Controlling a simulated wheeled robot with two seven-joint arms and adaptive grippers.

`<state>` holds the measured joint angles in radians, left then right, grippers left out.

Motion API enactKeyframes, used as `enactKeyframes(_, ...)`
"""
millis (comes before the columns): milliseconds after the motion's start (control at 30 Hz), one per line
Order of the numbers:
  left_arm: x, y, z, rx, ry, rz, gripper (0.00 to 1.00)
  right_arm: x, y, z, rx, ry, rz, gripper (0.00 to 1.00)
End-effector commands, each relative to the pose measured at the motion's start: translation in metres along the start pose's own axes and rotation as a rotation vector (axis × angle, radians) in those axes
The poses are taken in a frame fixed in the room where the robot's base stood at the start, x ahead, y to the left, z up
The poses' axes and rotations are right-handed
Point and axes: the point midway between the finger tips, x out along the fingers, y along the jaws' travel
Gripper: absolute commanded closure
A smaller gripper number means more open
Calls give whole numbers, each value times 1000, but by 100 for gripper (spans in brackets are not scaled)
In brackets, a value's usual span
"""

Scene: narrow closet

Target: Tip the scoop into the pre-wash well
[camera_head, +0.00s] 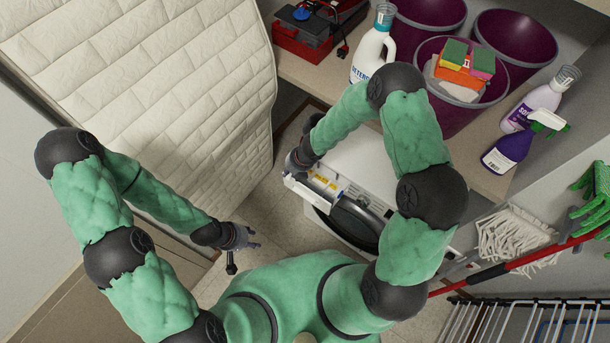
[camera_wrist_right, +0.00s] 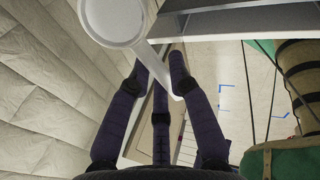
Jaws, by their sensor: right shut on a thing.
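The white scoop (camera_wrist_right: 115,20) shows in the right wrist view, with its round bowl at the top left and its handle running down to the fingers. My right gripper (camera_wrist_right: 160,72) is shut on the handle. In the head view my right gripper (camera_head: 297,165) is at the left end of the washer's open dispenser drawer (camera_head: 311,196), and I cannot pick out the scoop there. The drawer has a yellow and blue label inside; I cannot make out which compartment is the pre-wash well. Whether the bowl holds powder is unclear. My left gripper (camera_head: 245,247) is open and empty, away from the washer.
A quilted mattress (camera_head: 160,80) leans at left. A mop (camera_head: 515,235) and a wire rack (camera_head: 520,318) are at right.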

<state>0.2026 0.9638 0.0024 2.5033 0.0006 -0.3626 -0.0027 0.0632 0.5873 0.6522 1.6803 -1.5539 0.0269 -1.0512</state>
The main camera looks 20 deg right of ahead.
Motion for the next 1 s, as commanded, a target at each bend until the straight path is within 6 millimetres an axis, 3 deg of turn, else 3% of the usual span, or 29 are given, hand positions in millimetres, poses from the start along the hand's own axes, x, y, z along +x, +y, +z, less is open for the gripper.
enactKeyframes(1000,28,-10,-1,0,0,0,60,-1,-1,0,0,-1,62,100)
